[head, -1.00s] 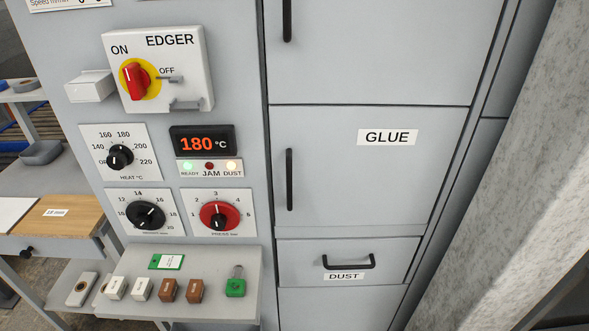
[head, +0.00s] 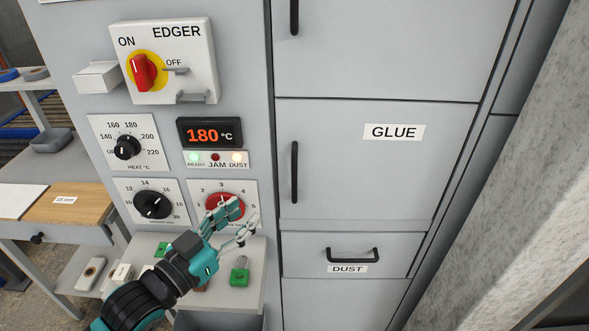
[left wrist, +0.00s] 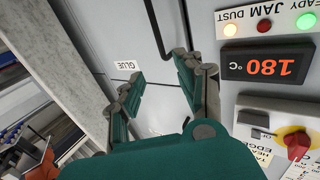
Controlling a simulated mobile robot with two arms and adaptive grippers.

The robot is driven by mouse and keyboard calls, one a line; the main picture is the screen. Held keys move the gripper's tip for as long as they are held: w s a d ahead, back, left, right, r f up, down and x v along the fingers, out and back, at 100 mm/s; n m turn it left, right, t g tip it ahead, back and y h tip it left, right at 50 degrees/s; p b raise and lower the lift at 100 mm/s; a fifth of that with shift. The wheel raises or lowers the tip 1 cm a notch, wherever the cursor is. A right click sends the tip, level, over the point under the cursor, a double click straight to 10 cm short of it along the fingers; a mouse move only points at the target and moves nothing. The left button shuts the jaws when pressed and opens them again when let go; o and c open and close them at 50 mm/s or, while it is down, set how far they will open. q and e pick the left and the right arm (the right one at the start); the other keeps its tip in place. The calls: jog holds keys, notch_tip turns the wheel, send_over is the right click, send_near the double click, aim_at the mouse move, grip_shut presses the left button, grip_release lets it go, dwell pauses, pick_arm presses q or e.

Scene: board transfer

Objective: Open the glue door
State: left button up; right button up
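The grey glue door (head: 365,170) with its white GLUE label (head: 394,132) is shut in the head view. Its black vertical handle (head: 294,172) is near the door's left edge. My left gripper (head: 243,222) is open and empty, left of the handle and lower than its middle, in front of the control panel. In the left wrist view, which is upside down, the open fingers (left wrist: 160,88) point toward the cabinet. The label (left wrist: 127,65) and a black handle bar (left wrist: 157,30) show beyond them, apart from the fingers. My right gripper is not in view.
The red-faced dial (head: 223,206) is partly behind my left fingers. A shelf with a green padlock (head: 240,271) is below them. The dust drawer (head: 352,255) is below the door. A rough grey pillar (head: 530,190) stands at the right.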

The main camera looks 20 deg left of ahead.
aim_at(293, 172)
pick_arm(q)
jog(key=p+x, duration=0.2)
jog(key=x, duration=1.5)
jog(key=shift+w+f, duration=0.1)
jog(key=shift+w, duration=0.05)
grip_shut()
